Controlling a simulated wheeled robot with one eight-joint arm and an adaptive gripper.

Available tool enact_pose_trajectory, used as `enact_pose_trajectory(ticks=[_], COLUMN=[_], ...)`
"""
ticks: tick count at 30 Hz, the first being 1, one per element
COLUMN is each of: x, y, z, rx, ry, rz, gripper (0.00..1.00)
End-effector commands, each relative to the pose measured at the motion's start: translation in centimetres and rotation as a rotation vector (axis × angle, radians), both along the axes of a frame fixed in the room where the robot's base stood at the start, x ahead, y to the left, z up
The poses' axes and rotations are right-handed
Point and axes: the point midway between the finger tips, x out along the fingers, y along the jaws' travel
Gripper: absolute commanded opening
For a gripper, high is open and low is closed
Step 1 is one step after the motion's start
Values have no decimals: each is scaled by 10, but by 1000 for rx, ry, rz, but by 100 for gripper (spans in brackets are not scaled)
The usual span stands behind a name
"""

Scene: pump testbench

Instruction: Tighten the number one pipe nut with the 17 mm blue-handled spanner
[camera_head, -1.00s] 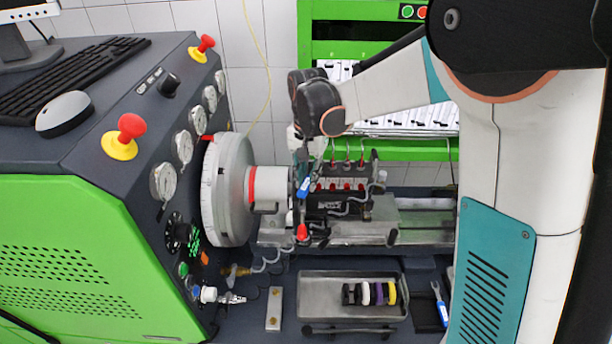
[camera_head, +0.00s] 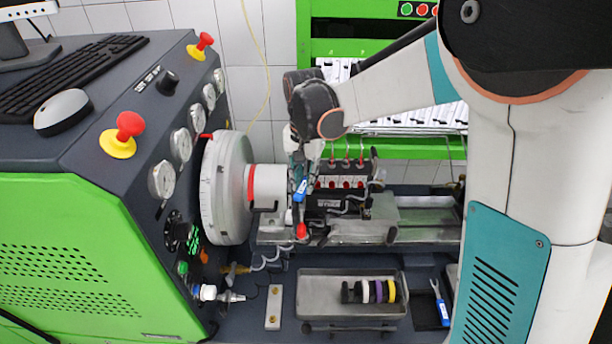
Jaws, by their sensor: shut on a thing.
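A blue-handled spanner (camera_head: 300,190) is held by my gripper (camera_head: 301,172) in front of the left end of the pump (camera_head: 329,203). My gripper is shut on its handle; the fingers are small and partly hidden by my wrist. The spanner hangs roughly upright, and its lower end is close to a red part (camera_head: 301,231). I cannot tell whether its jaw touches a nut. The pump carries several red-tipped pipe fittings along its top. The number one pipe nut cannot be made out at this size.
A second blue-handled tool (camera_head: 441,308) lies at the lower right. A metal tray (camera_head: 330,287) with several coloured rings stands below the pump. The large grey flywheel (camera_head: 224,188) and the green-sided console (camera_head: 80,260) are close on the left.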

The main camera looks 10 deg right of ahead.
Motion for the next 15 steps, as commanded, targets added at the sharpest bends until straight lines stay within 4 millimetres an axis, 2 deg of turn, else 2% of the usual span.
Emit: enact_pose_trajectory(ticks=[15], x=[-16], y=[9], z=[0], rx=[0], ry=[0], rz=[1], gripper=[0])
